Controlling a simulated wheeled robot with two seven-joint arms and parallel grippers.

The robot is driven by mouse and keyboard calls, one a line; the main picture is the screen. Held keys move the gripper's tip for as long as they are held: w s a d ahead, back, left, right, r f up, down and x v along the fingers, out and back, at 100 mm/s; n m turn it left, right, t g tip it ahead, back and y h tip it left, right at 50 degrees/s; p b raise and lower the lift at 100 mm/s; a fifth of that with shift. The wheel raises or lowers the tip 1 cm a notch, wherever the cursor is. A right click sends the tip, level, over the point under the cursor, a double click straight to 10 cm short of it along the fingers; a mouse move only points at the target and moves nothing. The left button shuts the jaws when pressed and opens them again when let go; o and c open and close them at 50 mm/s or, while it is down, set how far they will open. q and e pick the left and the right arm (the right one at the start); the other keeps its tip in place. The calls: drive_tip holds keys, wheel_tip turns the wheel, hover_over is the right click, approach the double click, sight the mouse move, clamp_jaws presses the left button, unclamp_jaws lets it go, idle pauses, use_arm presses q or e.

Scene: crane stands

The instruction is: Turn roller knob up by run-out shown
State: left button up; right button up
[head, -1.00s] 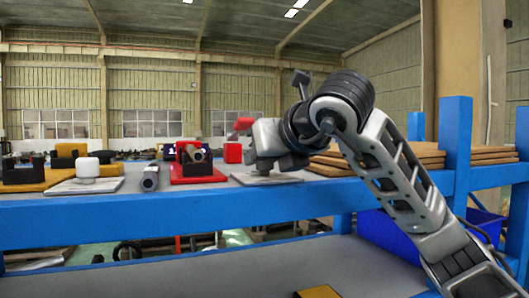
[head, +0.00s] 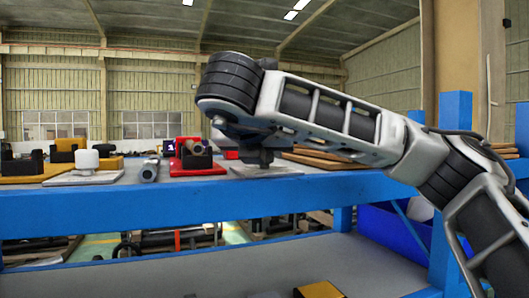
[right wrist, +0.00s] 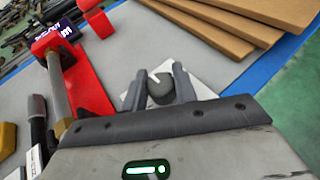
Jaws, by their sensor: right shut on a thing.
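My right gripper (right wrist: 160,88) is shut on a dark round knob (right wrist: 161,90) with a white pointer mark, one finger on each side. The knob stands on a white plate (right wrist: 200,88), which also shows in the head view (head: 265,172). There my right gripper (head: 264,163) points down at the plate, and the knob is hidden. A red stand (head: 197,163) with a roller (right wrist: 58,85) is left of the plate. A small dark display (right wrist: 60,31) with light characters stands by it; I cannot read its value. My left gripper is not in view.
A white knob (head: 86,159) on its own plate, a grey cylinder (head: 150,170) and black and yellow blocks (head: 20,166) are to the left. Brown boards (head: 335,160) lie to the right. The blue shelf edge (head: 110,208) runs along the front.

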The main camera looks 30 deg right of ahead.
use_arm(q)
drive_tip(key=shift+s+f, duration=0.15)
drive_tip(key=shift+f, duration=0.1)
use_arm(e)
drive_tip(key=shift+f+g+h, duration=0.1)
drive_tip(key=shift+g+h, duration=0.2)
drive_tip(key=shift+g, duration=0.1)
drive_tip(key=o, duration=1)
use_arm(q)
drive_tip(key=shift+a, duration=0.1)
use_arm(e)
drive_tip(key=shift+a, duration=0.1)
drive_tip(key=shift+s+a, duration=0.15)
use_arm(q)
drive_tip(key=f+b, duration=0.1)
drive_tip(key=b, duration=0.3)
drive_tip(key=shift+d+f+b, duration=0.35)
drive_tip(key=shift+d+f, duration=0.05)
use_arm(e)
drive_tip(key=v, duration=1.5)
drive_tip(key=shift+s+r, duration=0.2)
drive_tip(key=shift+s, duration=0.05)
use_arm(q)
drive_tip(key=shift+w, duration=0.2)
